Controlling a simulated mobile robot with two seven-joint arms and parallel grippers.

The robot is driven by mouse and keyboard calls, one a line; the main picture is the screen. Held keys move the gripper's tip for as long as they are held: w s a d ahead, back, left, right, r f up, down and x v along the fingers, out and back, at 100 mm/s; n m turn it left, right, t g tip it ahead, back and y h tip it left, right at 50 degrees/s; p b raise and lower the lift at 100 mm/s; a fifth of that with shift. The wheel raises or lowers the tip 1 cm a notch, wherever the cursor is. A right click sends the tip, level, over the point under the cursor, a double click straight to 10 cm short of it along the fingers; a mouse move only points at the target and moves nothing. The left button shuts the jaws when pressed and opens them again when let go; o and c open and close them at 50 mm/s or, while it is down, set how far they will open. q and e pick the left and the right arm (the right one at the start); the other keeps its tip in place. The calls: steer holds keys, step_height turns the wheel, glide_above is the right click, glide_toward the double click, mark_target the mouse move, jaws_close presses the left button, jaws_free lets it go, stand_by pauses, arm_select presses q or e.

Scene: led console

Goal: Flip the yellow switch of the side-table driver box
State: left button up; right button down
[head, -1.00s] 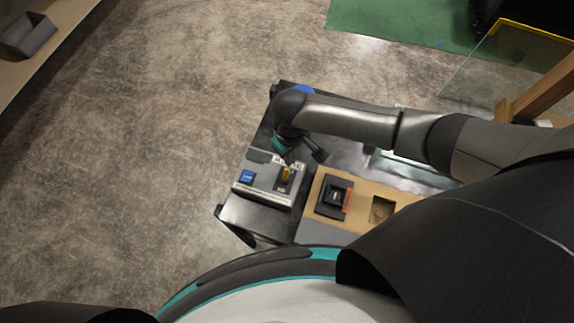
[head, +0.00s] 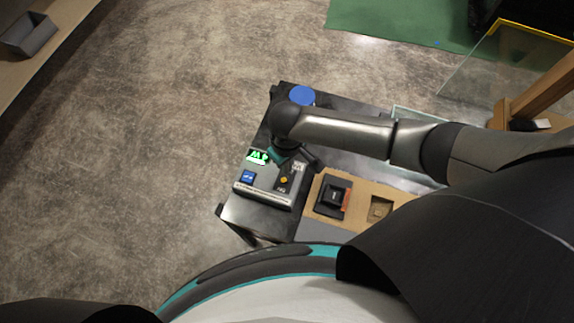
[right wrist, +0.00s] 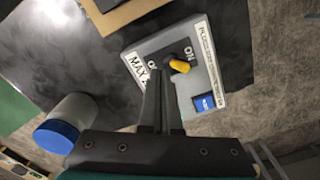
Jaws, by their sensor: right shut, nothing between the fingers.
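The grey driver box (head: 262,192) sits on the black side table, at its near left corner. Its yellow switch (head: 284,180) stands on a dark plate; in the right wrist view the yellow tip (right wrist: 180,66) leans beside the ON label. My right gripper (head: 288,161) is just beyond the switch, over the box. In the right wrist view its fingers (right wrist: 161,84) are together and empty, slightly apart from the yellow tip in the picture. My left gripper is out of view.
A cardboard-coloured panel (head: 358,211) with a black device (head: 332,196) lies right of the box. A blue-lidded container (right wrist: 66,132) stands on the table (head: 241,214) beyond the arm. Open floor (head: 150,150) lies to the left.

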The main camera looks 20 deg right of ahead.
steer(key=shift+r, duration=0.1)
step_height(320, 180, up, 7)
steer(key=p, duration=0.6)
steer(key=shift+w+d+p, duration=0.25)
steer(key=shift+w+p, duration=0.1)
steer(key=shift+p, duration=0.05)
